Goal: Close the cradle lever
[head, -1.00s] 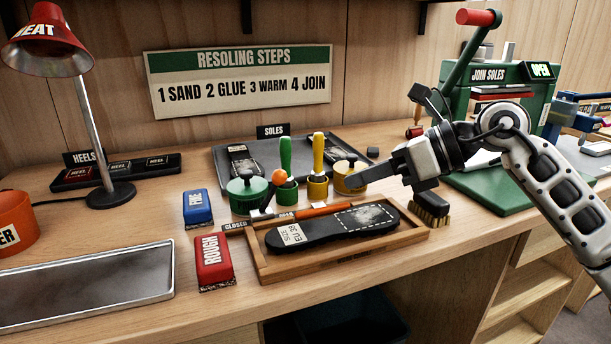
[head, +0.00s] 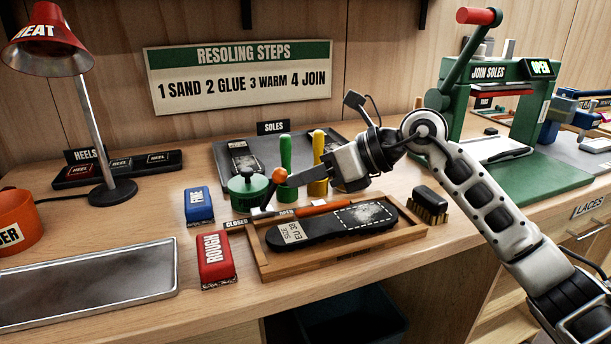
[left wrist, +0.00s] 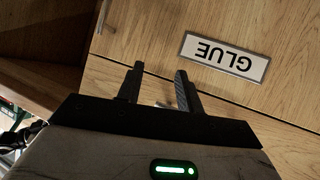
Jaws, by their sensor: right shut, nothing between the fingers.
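The wooden cradle (head: 340,256) lies on the bench and holds a black sole (head: 325,232) marked with a size label and a dashed patch. An orange bar (head: 322,208) runs along its back edge. The cradle lever, with an orange ball (head: 279,175) on a short stem, stands at the back left, leaning right. The "CLOSED" label (head: 237,223) is left of its foot, the "OPEN" label (head: 286,213) right. My right gripper (head: 290,182) is shut and empty, its tips just right of the ball; contact cannot be told. My left gripper (left wrist: 155,85) is open and empty.
A blue block (head: 198,206) and red "ROUGH" block (head: 214,259) are left of the cradle. A brush (head: 428,205) is to its right. The left wrist view shows a "GLUE" drawer front (left wrist: 225,57).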

